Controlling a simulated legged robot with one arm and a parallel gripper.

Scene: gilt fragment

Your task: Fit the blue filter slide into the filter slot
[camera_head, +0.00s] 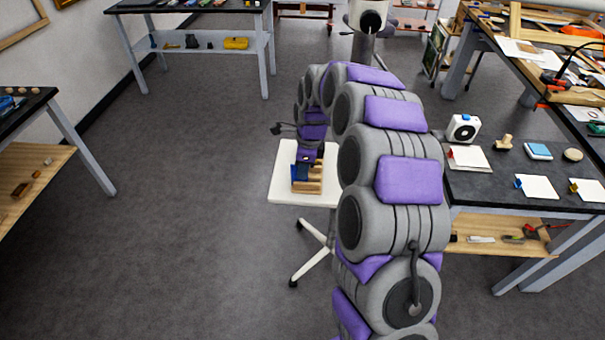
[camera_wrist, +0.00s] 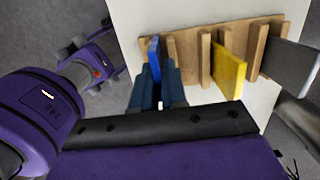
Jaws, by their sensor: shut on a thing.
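My gripper (camera_wrist: 157,80) is shut on the blue filter slide (camera_wrist: 153,50), with its dark blue fingers on both sides of it. The slide stands at the left end of a wooden rack (camera_wrist: 190,42), beside an upright divider. I cannot tell whether its lower edge touches the rack. A yellow slide (camera_wrist: 229,70) and a grey slide (camera_wrist: 288,64) stand farther right in the rack. In the head view my gripper (camera_head: 302,168) is over the wooden rack (camera_head: 313,186). No filter slot can be clearly identified.
The rack stands on a small white stool (camera_head: 283,187). At right, a dark workbench (camera_head: 485,185) holds a white device with a round black opening (camera_head: 463,128), white cards (camera_head: 537,187) and a blue block (camera_head: 538,151). Open floor lies left of the stool.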

